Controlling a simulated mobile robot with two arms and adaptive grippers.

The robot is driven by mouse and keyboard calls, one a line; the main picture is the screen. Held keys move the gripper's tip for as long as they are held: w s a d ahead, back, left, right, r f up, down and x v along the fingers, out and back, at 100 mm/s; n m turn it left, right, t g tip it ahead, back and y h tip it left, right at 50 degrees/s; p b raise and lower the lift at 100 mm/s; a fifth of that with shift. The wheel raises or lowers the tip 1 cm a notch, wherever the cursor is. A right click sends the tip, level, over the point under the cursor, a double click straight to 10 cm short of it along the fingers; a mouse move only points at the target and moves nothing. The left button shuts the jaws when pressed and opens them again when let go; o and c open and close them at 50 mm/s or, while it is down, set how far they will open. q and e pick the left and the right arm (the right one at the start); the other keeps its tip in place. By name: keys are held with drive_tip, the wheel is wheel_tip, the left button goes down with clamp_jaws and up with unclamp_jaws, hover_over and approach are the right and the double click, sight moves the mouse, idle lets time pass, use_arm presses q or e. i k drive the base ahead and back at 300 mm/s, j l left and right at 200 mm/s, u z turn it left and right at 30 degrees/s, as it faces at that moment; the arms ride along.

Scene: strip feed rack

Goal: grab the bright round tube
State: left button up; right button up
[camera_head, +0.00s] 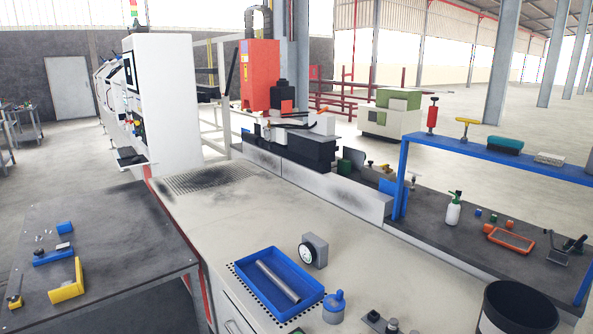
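A bright silver round tube (278,281) lies at a slant inside a shallow blue tray (244,291) on the light workbench, at the lower middle of the head view. The tube lies free, with nothing on top of it. Neither of my grippers shows in this view.
A grey block with a round dial (318,243) stands behind the tray's right end. A black bin (518,309) is at the lower right. The bench (215,222) behind the tray is clear.

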sight(292, 295)
drive_tip(key=j+z, duration=0.1)
drive_tip(key=z, duration=0.35)
drive_tip(key=i+j+z, duration=0.15)
drive_tip(key=j, duration=0.25)
drive_tip(key=i+j+z, duration=0.2)
drive_tip(key=j, duration=0.25)
drive_tip(key=j+z, duration=0.15)
drive_tip(key=j, duration=0.3)
drive_tip(key=i+j+z, duration=0.2)
drive_tip(key=j, duration=0.25)
drive_tip(key=k, duration=0.1)
